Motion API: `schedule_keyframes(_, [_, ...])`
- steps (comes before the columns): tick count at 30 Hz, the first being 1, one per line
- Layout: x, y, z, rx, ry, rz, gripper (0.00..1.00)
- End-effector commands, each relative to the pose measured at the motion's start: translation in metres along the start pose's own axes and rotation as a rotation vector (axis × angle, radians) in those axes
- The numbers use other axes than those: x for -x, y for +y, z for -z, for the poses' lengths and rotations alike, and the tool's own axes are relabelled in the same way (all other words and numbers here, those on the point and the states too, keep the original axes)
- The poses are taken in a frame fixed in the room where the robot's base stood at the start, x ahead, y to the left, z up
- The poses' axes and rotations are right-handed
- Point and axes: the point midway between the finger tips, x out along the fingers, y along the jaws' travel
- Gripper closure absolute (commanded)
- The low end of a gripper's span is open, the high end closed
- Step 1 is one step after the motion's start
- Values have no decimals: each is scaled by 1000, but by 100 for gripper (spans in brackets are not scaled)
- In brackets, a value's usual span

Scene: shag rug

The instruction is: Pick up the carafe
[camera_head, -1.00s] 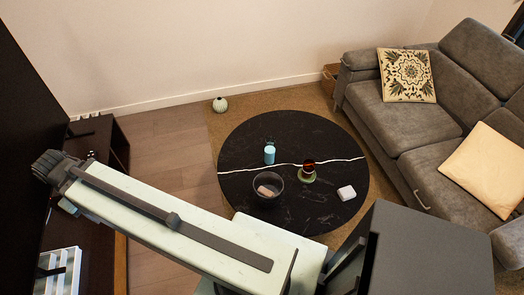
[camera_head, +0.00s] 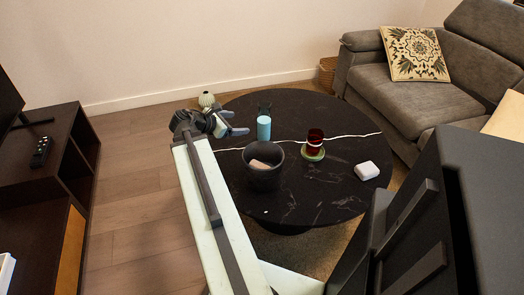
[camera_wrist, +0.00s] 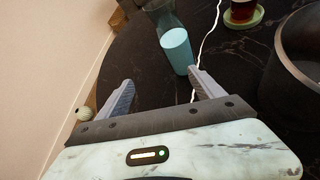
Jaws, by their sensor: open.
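The carafe (camera_head: 264,129) stands on the round black table, with a light blue lower body and a dark, see-through upper part. In the wrist view the carafe (camera_wrist: 176,45) is ahead of the fingers, a little right of centre, and its top is cut off by the frame edge. My gripper (camera_head: 238,122) is over the table's left part, to the left of the carafe and apart from it. Its two fingers (camera_wrist: 160,77) are spread, with nothing between them in the wrist view.
A sofa (camera_head: 375,90) is at right.

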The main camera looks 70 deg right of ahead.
Motion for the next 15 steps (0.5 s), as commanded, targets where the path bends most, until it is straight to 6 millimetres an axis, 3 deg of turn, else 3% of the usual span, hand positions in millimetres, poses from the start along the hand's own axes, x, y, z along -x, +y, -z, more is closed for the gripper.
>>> schedule_keyframes(1, [-32, -14, 7, 55, -43, 17, 23])
schedule_keyframes(4, [-56, -26, -9, 148, -103, 39, 23])
schedule_keyframes(9, [-65, -32, -22, 210, -142, 56, 23])
schedule_keyframes(15, [-73, -29, -22, 214, -147, 59, 23])
